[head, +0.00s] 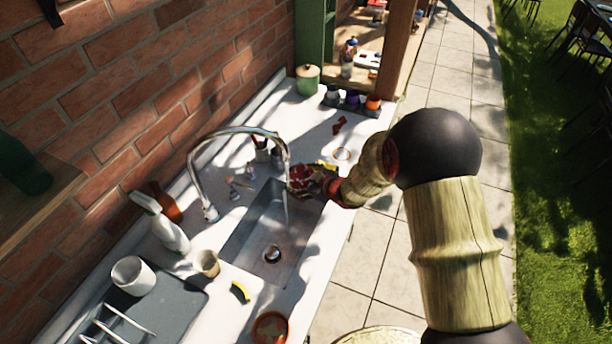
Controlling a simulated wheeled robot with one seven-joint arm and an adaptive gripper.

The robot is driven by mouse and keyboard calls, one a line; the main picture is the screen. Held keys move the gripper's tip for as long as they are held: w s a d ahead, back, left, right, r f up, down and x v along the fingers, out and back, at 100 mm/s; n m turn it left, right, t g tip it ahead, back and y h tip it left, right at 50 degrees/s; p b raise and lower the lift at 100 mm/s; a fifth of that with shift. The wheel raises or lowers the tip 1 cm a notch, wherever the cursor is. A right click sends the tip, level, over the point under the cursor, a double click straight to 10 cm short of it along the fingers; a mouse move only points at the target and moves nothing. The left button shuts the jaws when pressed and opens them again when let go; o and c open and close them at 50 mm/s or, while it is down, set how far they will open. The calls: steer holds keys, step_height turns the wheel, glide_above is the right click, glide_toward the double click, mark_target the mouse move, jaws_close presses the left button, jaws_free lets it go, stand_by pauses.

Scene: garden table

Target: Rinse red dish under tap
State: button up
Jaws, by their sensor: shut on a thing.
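The tap (236,133) arches from the left over the sink (242,236). A thin stream of water (285,207) falls from its spout into the basin. My gripper (308,182) reaches in from the right, near the spout above the sink's right far edge. It is shut on a small red thing, apparently the red dish (298,176). The dish is small in view and partly covered by the fingers, with its left edge close to the stream. I cannot tell whether the water touches it.
An orange-red round bowl (270,328) stands on the counter's near edge. A spray bottle (164,226), a tan cup (207,263), a white cup (133,276) and a dark drying mat (172,305) are left of it. A green lidded pot (307,82) stands behind.

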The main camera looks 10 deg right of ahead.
steer(key=s+a+f+b, duration=0.2)
steer(key=s+a+b, duration=0.1)
steer(key=s+a, duration=0.1)
stand_by(0.4)
steer(key=shift+a+f+b, duration=0.1)
steer(key=shift+f+b, duration=0.1)
steer(key=shift+b, duration=1.1)
steer(key=shift+r+b, duration=0.1)
steer(key=shift+b, duration=0.55)
steer(key=shift+b, duration=0.65)
steer(key=t+y+b, duration=0.1)
steer(key=b, duration=0.3)
steer(key=t+b, duration=0.2)
steer(key=b, duration=0.3)
steer(key=shift+s+r+y, duration=0.15)
steer(key=shift+r+y, duration=0.15)
steer(key=shift+y, duration=0.1)
steer(key=t+b, duration=0.1)
steer(key=b, duration=0.3)
steer(key=t+y+b, duration=0.1)
steer(key=b, duration=0.3)
steer(key=shift+r+t, duration=0.25)
steer(key=shift+t, duration=0.15)
steer(key=shift+r+t+y+b, duration=0.25)
steer(key=shift+t+y+b, duration=0.1)
steer(key=shift+t, duration=0.15)
